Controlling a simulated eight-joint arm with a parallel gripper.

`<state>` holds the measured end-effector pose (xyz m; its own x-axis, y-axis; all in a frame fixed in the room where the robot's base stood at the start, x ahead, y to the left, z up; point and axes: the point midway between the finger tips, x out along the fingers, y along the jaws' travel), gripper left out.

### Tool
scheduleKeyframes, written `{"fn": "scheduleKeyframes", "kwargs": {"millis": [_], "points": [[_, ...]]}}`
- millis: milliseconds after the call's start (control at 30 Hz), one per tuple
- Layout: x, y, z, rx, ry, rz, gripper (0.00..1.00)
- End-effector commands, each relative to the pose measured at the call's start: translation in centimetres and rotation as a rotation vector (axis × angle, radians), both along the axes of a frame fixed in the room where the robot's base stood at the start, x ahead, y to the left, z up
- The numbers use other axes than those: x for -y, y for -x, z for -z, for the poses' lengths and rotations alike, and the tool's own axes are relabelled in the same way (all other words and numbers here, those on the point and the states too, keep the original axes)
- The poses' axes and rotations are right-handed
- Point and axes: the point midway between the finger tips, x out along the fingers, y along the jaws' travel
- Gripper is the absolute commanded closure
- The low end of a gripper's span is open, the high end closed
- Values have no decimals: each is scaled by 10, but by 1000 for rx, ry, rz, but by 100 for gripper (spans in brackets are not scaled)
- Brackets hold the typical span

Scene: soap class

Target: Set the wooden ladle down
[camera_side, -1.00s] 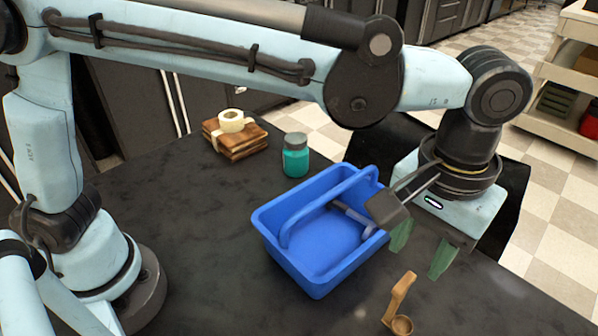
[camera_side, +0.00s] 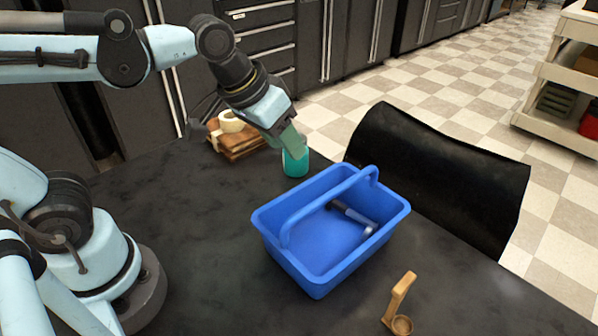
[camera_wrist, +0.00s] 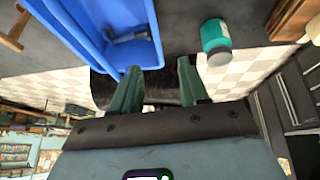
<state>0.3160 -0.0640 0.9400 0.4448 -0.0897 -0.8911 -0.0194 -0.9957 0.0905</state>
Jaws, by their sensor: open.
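The wooden ladle (camera_side: 399,301) rests on the dark table at the front right, to the right of the blue basket, its handle slanting upward and its bowl at the lower end. Part of it also shows at the upper left of the wrist view (camera_wrist: 17,30). My gripper (camera_side: 296,147) is well away from it, at the back of the table by the teal jar. In the wrist view the two green fingers of my gripper (camera_wrist: 158,82) are apart with nothing between them.
A blue basket (camera_side: 320,292) with a handle holds a grey tool (camera_side: 352,214). A teal jar (camera_side: 295,162) stands beside my gripper. A black chair (camera_side: 440,170) stands at the far edge.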

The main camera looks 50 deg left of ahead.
Motion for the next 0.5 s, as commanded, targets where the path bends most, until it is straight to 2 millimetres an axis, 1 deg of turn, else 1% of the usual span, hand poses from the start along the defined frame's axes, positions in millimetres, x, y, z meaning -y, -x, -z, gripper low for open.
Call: {"fn": "scheduleKeyframes", "kwargs": {"millis": [33, 100, 200, 300, 500], "points": [[-18, 7, 7, 34, -13, -16, 56], [-35, 14, 15, 78, -36, -20, 56], [-52, 21, 24, 124, -63, -25, 56], [-61, 25, 29, 150, -82, -28, 56], [-64, 27, 31, 161, -90, -27, 56]]}}
